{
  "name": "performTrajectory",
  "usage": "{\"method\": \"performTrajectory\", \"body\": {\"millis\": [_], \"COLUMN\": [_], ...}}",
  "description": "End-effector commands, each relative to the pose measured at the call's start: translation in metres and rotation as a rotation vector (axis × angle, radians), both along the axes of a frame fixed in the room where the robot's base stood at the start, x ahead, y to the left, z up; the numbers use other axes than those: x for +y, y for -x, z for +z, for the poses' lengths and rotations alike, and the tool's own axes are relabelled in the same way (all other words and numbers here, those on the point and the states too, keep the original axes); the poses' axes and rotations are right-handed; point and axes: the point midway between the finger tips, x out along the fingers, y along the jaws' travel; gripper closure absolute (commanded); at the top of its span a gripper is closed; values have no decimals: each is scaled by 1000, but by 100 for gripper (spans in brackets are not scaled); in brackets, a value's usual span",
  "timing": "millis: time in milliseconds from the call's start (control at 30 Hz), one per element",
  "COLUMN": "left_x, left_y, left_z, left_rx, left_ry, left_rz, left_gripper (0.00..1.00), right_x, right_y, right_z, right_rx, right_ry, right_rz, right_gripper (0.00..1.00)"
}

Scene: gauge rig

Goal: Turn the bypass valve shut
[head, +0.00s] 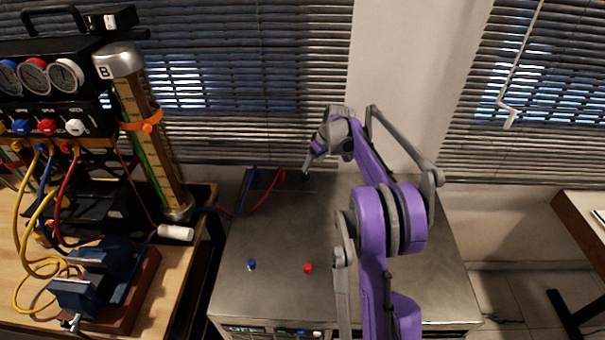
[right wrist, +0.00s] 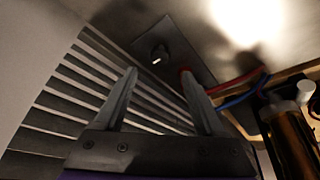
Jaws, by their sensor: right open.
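A small black knob with a white mark (right wrist: 160,54), which looks like the bypass valve, sits on a dark plate (right wrist: 176,48) in the right wrist view. In the head view the knob (head: 305,176) is at the back of the metal cabinet top, partly hidden by my gripper. My right gripper (head: 307,167) is open and empty, just at or above the knob. In the right wrist view its two fingers (right wrist: 159,72) point toward the knob, which shows between and beyond their tips, apparently untouched. My left gripper is not in view.
Red and blue hoses (right wrist: 235,88) join the plate beside the knob. A blue cap (head: 251,264) and a red cap (head: 308,267) stand on the cabinet top (head: 265,225), otherwise mostly clear. The gauge rig (head: 55,78), cylinder (head: 145,125) and vise (head: 95,285) are at left. Window blinds are behind.

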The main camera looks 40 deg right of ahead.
Motion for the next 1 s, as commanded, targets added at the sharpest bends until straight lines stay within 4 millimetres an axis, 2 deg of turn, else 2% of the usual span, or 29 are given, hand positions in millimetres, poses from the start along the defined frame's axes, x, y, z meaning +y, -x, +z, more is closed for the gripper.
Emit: {"method": "performTrajectory", "body": {"millis": [200, 400, 800, 1000], "left_x": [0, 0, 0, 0], "left_y": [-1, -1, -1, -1], "left_z": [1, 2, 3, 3], "left_rx": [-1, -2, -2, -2], "left_ry": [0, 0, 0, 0], "left_rz": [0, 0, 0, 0], "left_gripper": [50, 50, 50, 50], "right_x": [2, 3, 3, 3], "right_y": [-17, -27, -29, -29], "right_z": [-40, -63, -70, -70], "right_rx": [-1, -1, 0, 0], "right_ry": [0, 0, 0, 0], "right_rz": [1, 0, 0, 0], "right_gripper": [28, 28, 28, 64]}}
